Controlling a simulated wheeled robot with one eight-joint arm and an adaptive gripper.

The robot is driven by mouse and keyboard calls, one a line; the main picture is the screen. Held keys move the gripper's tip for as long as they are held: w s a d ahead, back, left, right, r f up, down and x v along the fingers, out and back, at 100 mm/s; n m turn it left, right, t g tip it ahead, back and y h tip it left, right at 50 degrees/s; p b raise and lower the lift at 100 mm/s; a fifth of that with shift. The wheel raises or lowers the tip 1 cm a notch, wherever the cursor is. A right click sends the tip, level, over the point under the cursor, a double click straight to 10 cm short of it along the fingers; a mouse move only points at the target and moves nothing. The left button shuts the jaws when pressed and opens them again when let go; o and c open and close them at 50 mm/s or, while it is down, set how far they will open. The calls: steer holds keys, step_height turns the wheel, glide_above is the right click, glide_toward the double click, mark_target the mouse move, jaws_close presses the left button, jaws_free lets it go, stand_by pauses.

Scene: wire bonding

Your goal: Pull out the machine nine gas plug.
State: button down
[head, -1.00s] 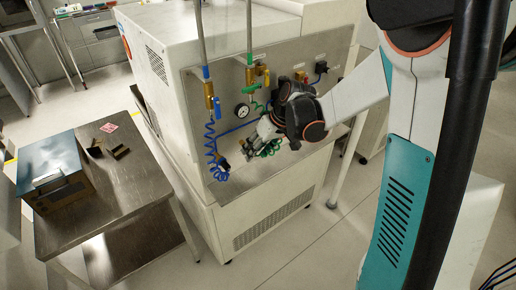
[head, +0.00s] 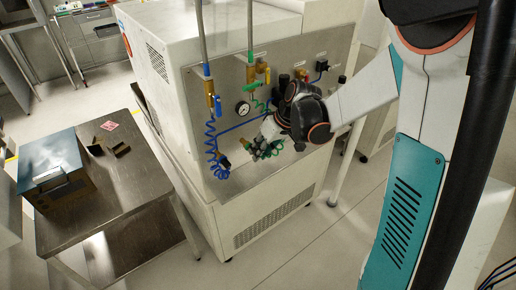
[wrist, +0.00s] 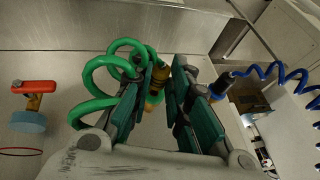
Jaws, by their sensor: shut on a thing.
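My gripper (head: 254,150) is in front of the steel gas panel (head: 228,83) in the head view. In the wrist view its green-padded fingers (wrist: 160,98) are closed around a brass plug (wrist: 157,82), which shows between them near the tips. A green coiled hose (wrist: 100,72) loops beside the left finger; part of it also shows below the gripper in the head view (head: 275,149). I cannot read the machine number, and the plug's far end is too hidden to tell whether it touches a socket.
A blue coiled hose (head: 210,143) with a dark end hangs left of my gripper and lies close to the right finger in the wrist view (wrist: 262,70). A gauge (head: 243,109) and valves are above. A steel table (head: 140,180) with a blue box (head: 55,165) stands left.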

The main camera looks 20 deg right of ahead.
steer(key=shift+s+d, duration=0.2)
steer(key=shift+s, duration=0.4)
steer(key=shift+s+d, duration=0.15)
steer(key=shift+s, duration=0.4)
